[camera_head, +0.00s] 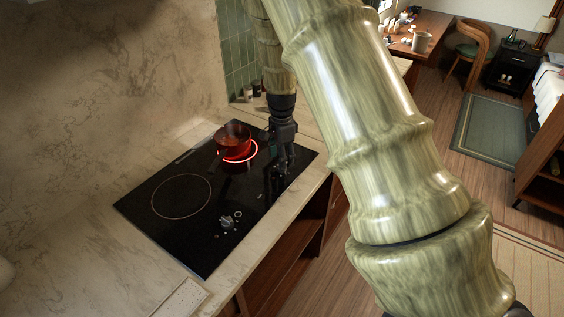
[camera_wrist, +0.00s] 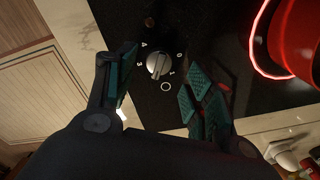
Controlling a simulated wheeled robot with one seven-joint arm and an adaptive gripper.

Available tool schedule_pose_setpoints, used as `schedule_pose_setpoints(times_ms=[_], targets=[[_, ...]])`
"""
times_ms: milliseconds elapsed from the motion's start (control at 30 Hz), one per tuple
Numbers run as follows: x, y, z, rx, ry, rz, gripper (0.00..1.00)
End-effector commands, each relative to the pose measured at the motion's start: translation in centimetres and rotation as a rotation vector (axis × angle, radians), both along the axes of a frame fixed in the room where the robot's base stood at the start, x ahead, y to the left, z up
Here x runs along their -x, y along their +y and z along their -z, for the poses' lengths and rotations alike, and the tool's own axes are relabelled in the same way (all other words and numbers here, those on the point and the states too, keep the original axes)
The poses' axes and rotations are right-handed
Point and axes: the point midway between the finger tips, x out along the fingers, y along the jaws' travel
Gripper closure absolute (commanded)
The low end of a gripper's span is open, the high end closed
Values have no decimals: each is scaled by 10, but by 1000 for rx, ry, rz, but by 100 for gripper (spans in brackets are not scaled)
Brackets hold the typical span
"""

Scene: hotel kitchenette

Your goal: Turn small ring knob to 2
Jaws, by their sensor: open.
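A round silver-grey knob (camera_wrist: 158,65) with a raised grip bar sits on the black cooktop in the wrist view. I cannot make out a 2 or the exact pointer setting. My gripper (camera_wrist: 162,84) is open, with one teal-padded finger on each side of the knob in the picture; contact is not clear. In the head view my gripper (camera_head: 275,192) points down at the cooktop's right side and covers that part. Another knob (camera_head: 227,222) shows nearer the front.
A red pot (camera_head: 232,136) stands on a glowing red ring (camera_head: 250,153) close behind my gripper. A larger dark ring (camera_head: 181,196) is empty. The cooktop (camera_head: 150,210) lies flush in a marble counter (camera_head: 60,250). Small dark jars (camera_head: 256,88) stand at the back.

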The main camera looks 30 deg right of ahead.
Motion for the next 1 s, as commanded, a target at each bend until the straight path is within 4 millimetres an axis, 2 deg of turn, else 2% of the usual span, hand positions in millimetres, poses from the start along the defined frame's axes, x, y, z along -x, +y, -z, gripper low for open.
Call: schedule_pose_setpoints(times_ms=[200,400,600,1000], targets=[[-1,0,-42,0,-2,1,47],[-1,0,-70,0,-2,0,47],[-1,0,-84,-1,0,0,47],[-1,0,-85,-1,0,0,47]])
